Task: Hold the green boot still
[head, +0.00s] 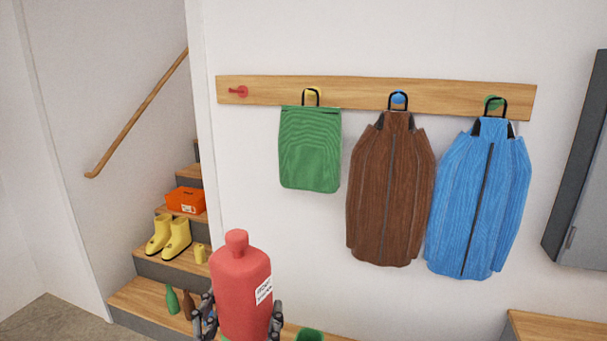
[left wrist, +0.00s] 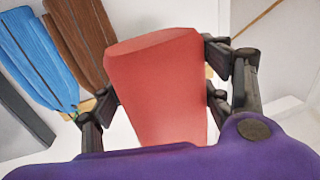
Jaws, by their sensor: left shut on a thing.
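My left gripper (head: 241,312) is shut around a red bottle (head: 241,280) with a narrow neck and a white label, held upright at the bottom centre of the head view. The left wrist view shows the red bottle (left wrist: 158,85) between both fingers. A green thing (head: 309,335) shows at the bottom edge, right of the bottle; it may be the green boot, but most of it is cut off. A little green also shows under the bottle. My right gripper is not in view.
A wooden peg rail (head: 370,96) carries a green bag (head: 310,150), a brown coat (head: 390,190) and a blue coat (head: 480,200). Stairs at left hold yellow boots (head: 168,236), an orange box (head: 186,200) and small bottles. A grey cabinet (head: 585,180) is at right.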

